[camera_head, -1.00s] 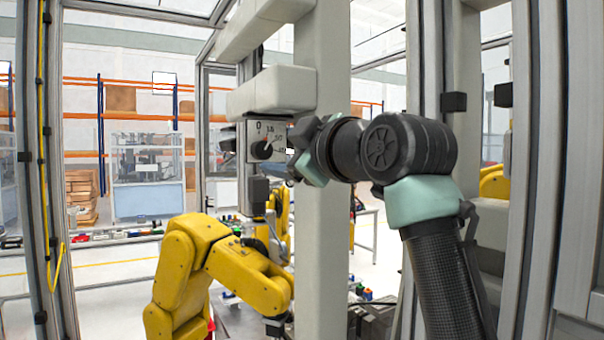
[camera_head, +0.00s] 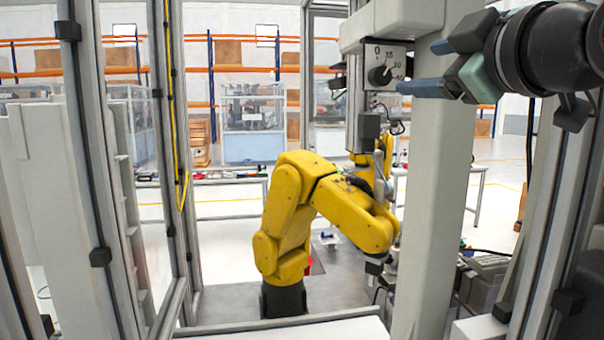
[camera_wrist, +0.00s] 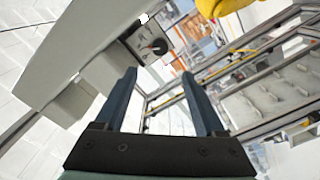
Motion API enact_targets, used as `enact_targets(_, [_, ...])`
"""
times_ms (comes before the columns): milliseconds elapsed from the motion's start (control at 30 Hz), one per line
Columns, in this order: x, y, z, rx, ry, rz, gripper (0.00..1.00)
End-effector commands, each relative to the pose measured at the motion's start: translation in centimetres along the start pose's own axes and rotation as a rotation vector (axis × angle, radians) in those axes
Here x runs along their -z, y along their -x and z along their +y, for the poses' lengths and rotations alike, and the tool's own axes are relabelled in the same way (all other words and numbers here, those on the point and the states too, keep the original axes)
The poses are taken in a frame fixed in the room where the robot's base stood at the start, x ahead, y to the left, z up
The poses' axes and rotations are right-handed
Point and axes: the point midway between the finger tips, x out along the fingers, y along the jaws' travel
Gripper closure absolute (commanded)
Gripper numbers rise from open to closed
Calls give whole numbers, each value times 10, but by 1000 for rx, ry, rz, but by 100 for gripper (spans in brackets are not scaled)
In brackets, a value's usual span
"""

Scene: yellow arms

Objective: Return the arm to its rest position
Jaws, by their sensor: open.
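My gripper (camera_head: 420,68) is at the upper right of the head view, its two blue fingers pointing left and spread apart with nothing between them. In the wrist view my gripper (camera_wrist: 160,85) also shows open and empty. A grey control box with a black knob (camera_head: 380,75) is just left of the fingertips in the head view; I cannot tell how far apart they are in depth. The knob also shows in the wrist view (camera_wrist: 159,46), beyond the fingers. My black arm comes in from the right edge.
A yellow robot arm (camera_head: 290,200) stands in the cell at the centre. A thick pale post (camera_head: 437,200) rises right of it, near my arm. Metal frame posts (camera_head: 98,160) stand at the left. Orange shelving (camera_head: 210,68) is far behind.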

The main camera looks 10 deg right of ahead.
Motion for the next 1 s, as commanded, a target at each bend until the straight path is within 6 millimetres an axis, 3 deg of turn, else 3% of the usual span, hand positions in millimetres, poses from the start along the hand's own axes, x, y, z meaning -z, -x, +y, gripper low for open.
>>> enact_targets(133, [22, -10, -42, -55, -101, 97, 28])
enact_targets(267, [55, -3, -92, -146, -266, 240, 28])
enact_targets(367, [78, 18, -126, -215, -401, 358, 28])
enact_targets(500, [103, 65, -165, -291, -576, 517, 28])
enact_targets(733, [122, 135, -195, -356, -746, 696, 28])
enact_targets(833, [125, 148, -197, -367, -771, 727, 28])
enact_targets(1000, [126, 152, -197, -370, -778, 735, 28])
